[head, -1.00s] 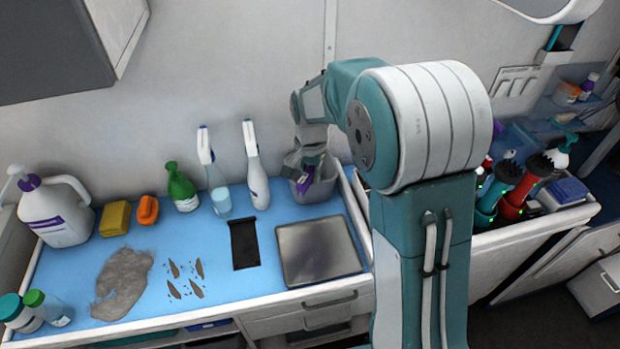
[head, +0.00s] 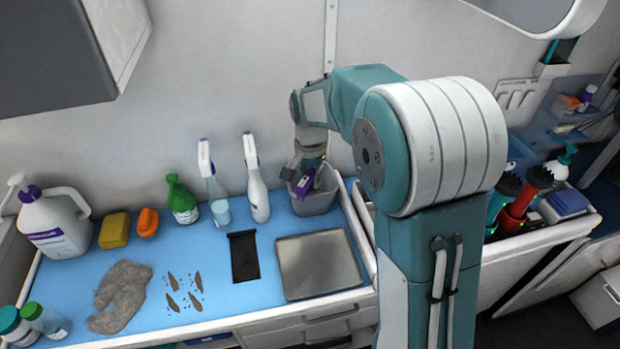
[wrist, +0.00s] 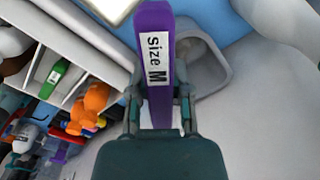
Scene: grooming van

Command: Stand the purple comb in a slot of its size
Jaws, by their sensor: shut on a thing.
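The purple comb (wrist: 154,20) fills the upper middle of the wrist view, with a white label reading "Size M" facing the camera. My gripper (wrist: 160,92) is shut on it, one finger on each side. In the head view the comb (head: 304,184) shows as a small purple piece at my gripper (head: 308,168), over or in front of the grey bin (head: 322,201); I cannot tell how far it is clear of the bin. In the wrist view, a white divided holder (wrist: 36,60) at the left has a green piece (wrist: 55,76) in one compartment. No slot sizes are readable.
Two spray bottles (head: 257,190) stand left of the bin. A metal tray (head: 318,264) and a black strip (head: 244,257) lie on the blue counter (head: 215,275). In the wrist view, orange objects (wrist: 90,105) lie beside the holder. My arm hides part of the right side.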

